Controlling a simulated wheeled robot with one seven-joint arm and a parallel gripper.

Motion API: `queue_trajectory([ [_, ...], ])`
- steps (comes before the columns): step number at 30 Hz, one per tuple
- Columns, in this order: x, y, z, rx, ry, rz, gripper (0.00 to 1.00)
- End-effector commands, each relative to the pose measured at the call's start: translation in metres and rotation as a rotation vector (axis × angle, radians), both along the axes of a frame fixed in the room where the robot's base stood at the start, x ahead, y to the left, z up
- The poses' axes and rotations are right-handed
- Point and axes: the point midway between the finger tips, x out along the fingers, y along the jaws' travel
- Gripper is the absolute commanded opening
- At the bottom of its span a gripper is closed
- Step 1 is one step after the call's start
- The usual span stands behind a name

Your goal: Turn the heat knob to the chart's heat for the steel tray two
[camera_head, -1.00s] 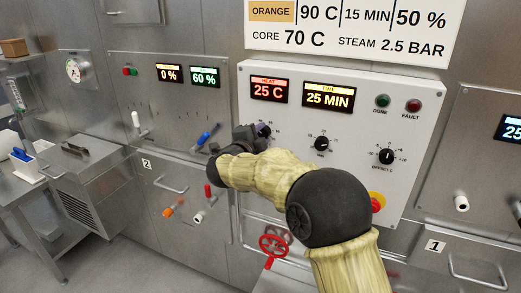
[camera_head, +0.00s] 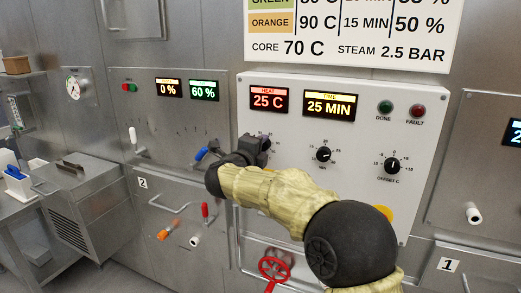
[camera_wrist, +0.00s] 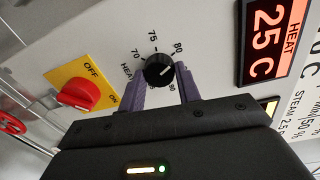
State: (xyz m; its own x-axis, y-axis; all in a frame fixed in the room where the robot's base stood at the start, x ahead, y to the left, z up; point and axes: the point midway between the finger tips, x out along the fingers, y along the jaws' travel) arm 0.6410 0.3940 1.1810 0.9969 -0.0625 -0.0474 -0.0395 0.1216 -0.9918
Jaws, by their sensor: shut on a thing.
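The black heat knob (camera_wrist: 158,68) is on the white control panel, with numbers 70, 75, 80 and 90 legible around it in the wrist view. My gripper (camera_wrist: 159,74) has one purple finger on each side of the knob and is shut on it. In the head view my gripper (camera_head: 258,147) is against the panel below the heat display (camera_head: 269,99) and hides most of the knob. The display reads 25 C. The chart (camera_head: 350,48) above shows an orange row of 90 C, 15 MIN, 50 % and a cut-off green row. No steel tray is identifiable.
A time knob (camera_head: 323,154) and an offset knob (camera_head: 392,166) sit to the right. A red on/off switch (camera_wrist: 79,94) on a yellow plate is beside the heat knob. A red handwheel (camera_head: 274,270) is below. Door 2 (camera_head: 180,215) has a blue lever near my gripper.

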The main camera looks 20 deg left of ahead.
Motion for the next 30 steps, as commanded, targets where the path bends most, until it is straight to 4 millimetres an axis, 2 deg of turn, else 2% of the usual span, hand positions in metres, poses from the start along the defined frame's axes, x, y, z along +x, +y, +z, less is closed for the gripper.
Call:
queue_trajectory([
  [3, 0.000, 0.000, -0.002, -0.001, 0.003, -0.001, 0.10],
  [4, 0.000, 0.000, -0.002, -0.002, 0.003, -0.001, 0.35],
  [7, 0.000, 0.000, -0.002, -0.002, 0.003, -0.001, 0.55],
  [16, -0.001, 0.000, -0.001, -0.002, 0.001, 0.000, 0.55],
  [20, -0.008, 0.001, -0.001, -0.002, 0.002, 0.002, 0.55],
  [25, -0.032, 0.003, 0.000, -0.003, 0.001, 0.003, 0.55],
  [30, -0.065, 0.005, 0.001, -0.003, 0.000, 0.003, 0.55],
])
